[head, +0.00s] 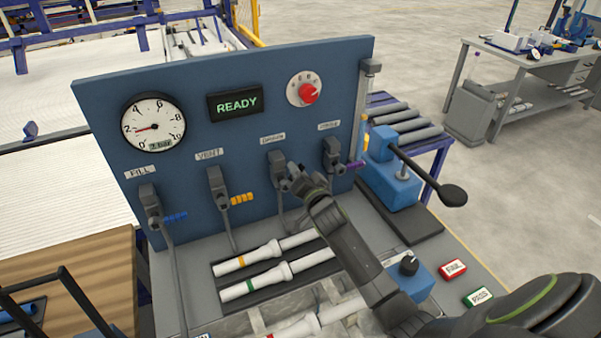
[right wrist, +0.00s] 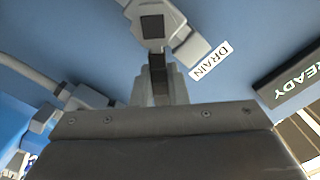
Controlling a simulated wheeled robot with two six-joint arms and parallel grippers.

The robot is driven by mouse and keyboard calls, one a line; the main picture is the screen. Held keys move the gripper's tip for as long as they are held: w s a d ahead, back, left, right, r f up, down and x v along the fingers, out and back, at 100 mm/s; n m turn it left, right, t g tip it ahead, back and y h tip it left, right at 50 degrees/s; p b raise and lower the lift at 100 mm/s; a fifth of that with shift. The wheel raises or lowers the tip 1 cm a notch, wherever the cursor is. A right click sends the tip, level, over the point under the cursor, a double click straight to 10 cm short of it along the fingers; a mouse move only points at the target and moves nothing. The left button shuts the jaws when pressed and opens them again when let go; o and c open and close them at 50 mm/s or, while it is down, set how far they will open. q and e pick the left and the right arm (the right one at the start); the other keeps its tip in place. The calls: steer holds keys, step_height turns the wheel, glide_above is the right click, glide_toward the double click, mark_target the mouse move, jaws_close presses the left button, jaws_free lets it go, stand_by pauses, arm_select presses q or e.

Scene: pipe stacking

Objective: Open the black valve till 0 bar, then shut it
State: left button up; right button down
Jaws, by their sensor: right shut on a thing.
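The blue panel (head: 248,140) carries a row of grey valves. The black valve (head: 277,160) is the third from the left, labelled DRAIN in the right wrist view. Its body (right wrist: 155,25) shows there, with its dark handle (right wrist: 157,65) running between my fingers. My right gripper (head: 296,182) is shut on this handle and hides most of it in the head view. The round gauge (head: 153,122) at the panel's upper left has its red needle near 2; its small digital figure is hard to read. My left gripper is not in view.
Valves with blue (head: 174,217), yellow (head: 241,198) and purple (head: 355,165) handles flank the black one. The display (head: 236,104) reads READY; a red knob (head: 308,93) sits beside it. White pipes (head: 252,281) lie below. A black-handled lever (head: 452,194) stands at right.

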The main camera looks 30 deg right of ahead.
mark_target(285, 182)
steer(key=a+n, duration=0.1)
steer(key=n, duration=0.1)
steer(key=a+r+n, duration=0.1)
steer(key=n, duration=0.1)
steer(key=shift+n+p, duration=0.3)
steer(key=shift+p, duration=0.1)
steer(key=shift+a+r+n, duration=0.1)
steer(key=shift+a+n, duration=0.35)
steer(key=shift+n, duration=0.6)
steer(key=shift+a+r+n, duration=0.1)
steer(key=shift+a+n, duration=0.35)
steer(key=shift+n, duration=0.6)
steer(key=shift+f, duration=0.1)
steer(key=c, duration=1.4)
jaws_free()
steer(key=shift+p, duration=0.3)
steer(key=shift+c, duration=0.2)
steer(key=s+a+b, duration=0.1)
steer(key=s+b, duration=0.1)
steer(key=s, duration=1.5)
steer(key=shift+s, duration=0.15)
